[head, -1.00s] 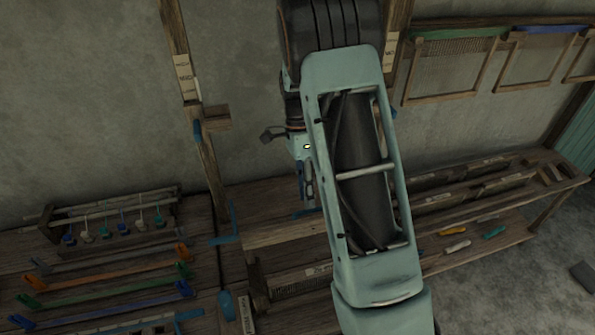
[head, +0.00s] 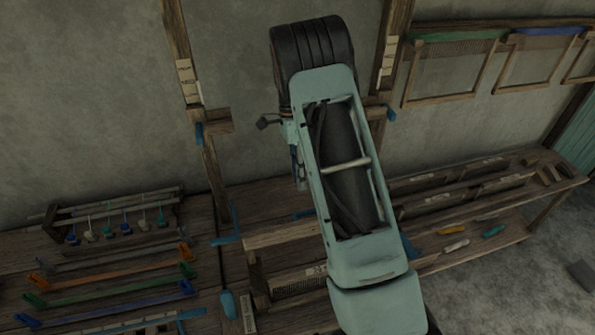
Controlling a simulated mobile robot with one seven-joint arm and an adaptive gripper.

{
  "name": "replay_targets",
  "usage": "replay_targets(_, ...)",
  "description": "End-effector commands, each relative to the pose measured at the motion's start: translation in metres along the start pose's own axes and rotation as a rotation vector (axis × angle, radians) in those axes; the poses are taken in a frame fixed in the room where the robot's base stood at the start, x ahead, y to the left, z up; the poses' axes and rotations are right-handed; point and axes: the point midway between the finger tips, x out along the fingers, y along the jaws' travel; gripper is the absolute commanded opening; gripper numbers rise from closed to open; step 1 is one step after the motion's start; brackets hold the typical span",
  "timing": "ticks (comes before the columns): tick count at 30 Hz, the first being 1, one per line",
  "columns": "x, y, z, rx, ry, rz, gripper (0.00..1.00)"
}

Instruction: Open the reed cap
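A wooden beam (head: 282,237) runs across the loom, left of and behind my arm; it may be the reed cap, but I cannot tell for sure. Below it, a comb-like reed (head: 297,286) shows, with a small pale label near its right end. My arm hides the right part of both. My gripper (head: 300,180) points down above and behind the beam, apart from it in the picture. It is mostly hidden by my arm and seen edge-on, so its opening does not show.
Two wooden posts (head: 204,150) with blue brackets rise behind the loom. A left bench holds colored-end bars (head: 110,272) and a small rack (head: 110,215). A right bench (head: 545,180) holds long wooden pieces and colored tools. Frames (head: 455,70) hang on the wall.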

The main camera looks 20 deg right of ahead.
Motion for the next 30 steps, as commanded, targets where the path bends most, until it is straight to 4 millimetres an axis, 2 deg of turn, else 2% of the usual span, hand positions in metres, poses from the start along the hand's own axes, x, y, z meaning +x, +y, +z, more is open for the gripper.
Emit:
replay_targets(8,-0.004,-0.014,0.0,0.0,0.0,0.0,0.27)
replay_targets(24,-0.005,-0.015,0.0,0.0,0.0,-0.001,0.27)
replay_targets(28,-0.016,-0.016,0.0,0.0,0.0,-0.003,0.27)
replay_targets(30,-0.028,-0.016,0.0,-0.001,0.001,-0.005,0.27)
